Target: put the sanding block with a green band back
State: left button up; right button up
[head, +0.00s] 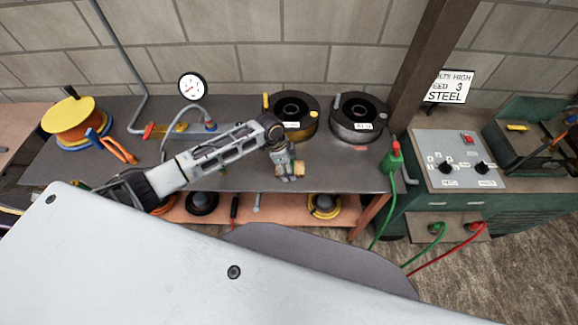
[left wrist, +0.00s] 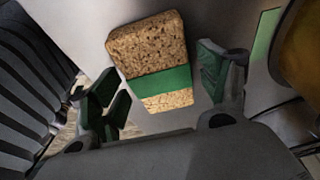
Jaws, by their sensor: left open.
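The sanding block (left wrist: 158,65) is a speckled tan block with a green band around it. In the left wrist view it lies on the grey surface between the spread fingers of my left gripper (left wrist: 165,85), with gaps showing on both sides. In the head view my left gripper (head: 288,176) points down over the grey bench top, and a small tan part of the block (head: 299,170) shows beside its fingers. The gripper is open, with green pads. A green strip (left wrist: 264,35) lies on the surface to the right of the block. My right gripper is not in view.
Two wire spools, one yellow-brown (head: 291,113) and one grey (head: 358,117), stand behind my left gripper on the bench (head: 345,172). A pressure gauge (head: 192,87) and an orange reel (head: 72,118) stand to the left. A welder panel (head: 460,158) is at the right.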

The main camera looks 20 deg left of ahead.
pick_arm(q)
jog(key=v, duration=1.2)
jog(key=shift+r, duration=0.15)
